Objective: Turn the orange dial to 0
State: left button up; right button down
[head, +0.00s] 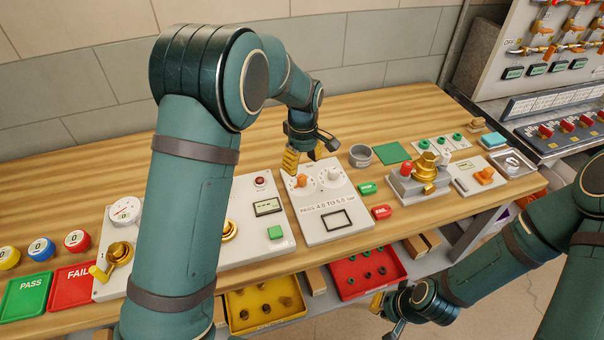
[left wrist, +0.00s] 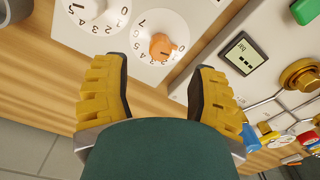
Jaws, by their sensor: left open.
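The orange dial (head: 301,181) sits at the upper left of a white panel (head: 350,225) marked "PASS 4.0 TO 5.0 bar". A white dial (head: 331,176) is to its right. In the left wrist view the orange dial (left wrist: 161,46) shows inside a ring of printed numbers; its exact setting is hard to read. My left gripper (head: 301,160) is just behind the dial, fingers pointing down. In the left wrist view its yellow-padded fingers (left wrist: 165,78) are apart and empty, with the dial just beyond the gap. My right gripper (head: 386,312) is low in front of the bench; its jaw is unclear.
A panel with a gauge (head: 125,210) and a brass valve (head: 229,230) is left of the dial panel. A grey cup (head: 360,156) and a brass valve block (head: 425,172) stand to the right. Yellow (head: 235,312) and red (head: 345,287) trays lie below the bench top.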

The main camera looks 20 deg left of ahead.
aim_at(303, 176)
pick_arm(q)
notch_tip(303, 176, up, 6)
jog(key=shift+w+f, duration=0.1)
jog(key=shift+f, duration=0.15)
dwell(0.4)
